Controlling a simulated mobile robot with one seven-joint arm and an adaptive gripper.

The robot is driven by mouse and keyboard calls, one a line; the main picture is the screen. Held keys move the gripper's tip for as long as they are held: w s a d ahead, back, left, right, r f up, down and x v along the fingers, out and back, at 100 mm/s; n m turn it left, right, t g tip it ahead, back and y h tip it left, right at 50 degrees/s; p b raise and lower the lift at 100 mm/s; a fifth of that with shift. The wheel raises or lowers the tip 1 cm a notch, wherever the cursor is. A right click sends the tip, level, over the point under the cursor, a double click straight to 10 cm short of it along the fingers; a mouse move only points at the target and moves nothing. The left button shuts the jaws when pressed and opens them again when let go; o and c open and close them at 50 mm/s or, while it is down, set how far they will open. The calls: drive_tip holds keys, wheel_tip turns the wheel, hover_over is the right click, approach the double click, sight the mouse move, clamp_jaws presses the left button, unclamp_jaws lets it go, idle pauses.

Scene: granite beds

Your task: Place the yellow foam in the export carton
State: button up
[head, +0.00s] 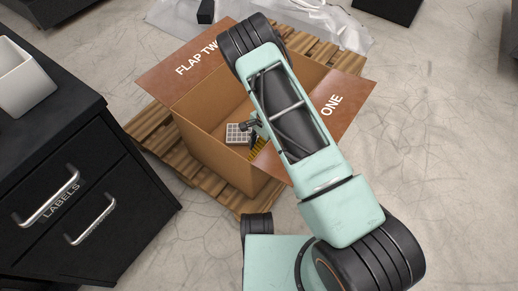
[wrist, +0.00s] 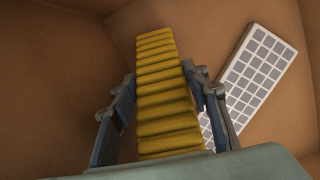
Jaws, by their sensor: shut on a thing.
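The yellow foam (wrist: 160,85) is a long ribbed strip that stands out between the fingers of my gripper (wrist: 165,98) in the wrist view. My gripper is shut on it, with one finger on each side. In the head view a small yellow part of the foam (head: 257,147) shows inside the open export carton (head: 217,159), beside my gripper (head: 250,126). The carton is brown cardboard with its flaps folded out. In the wrist view its brown inner walls (wrist: 55,70) surround the foam. My arm hides part of the carton in the head view.
A white panel with a grid of grey squares (wrist: 262,70) lies in the carton, right of the foam; it also shows in the head view (head: 238,134). The carton stands on a wooden pallet (head: 150,130). A black drawer cabinet (head: 80,190) with a white bin (head: 22,78) is at left.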

sight(259, 149)
drive_tip(key=shift+f, duration=0.3)
drive_tip(key=o, duration=1.3)
wheel_tip(259, 149, up, 10)
drive_tip(key=shift+f, duration=0.1)
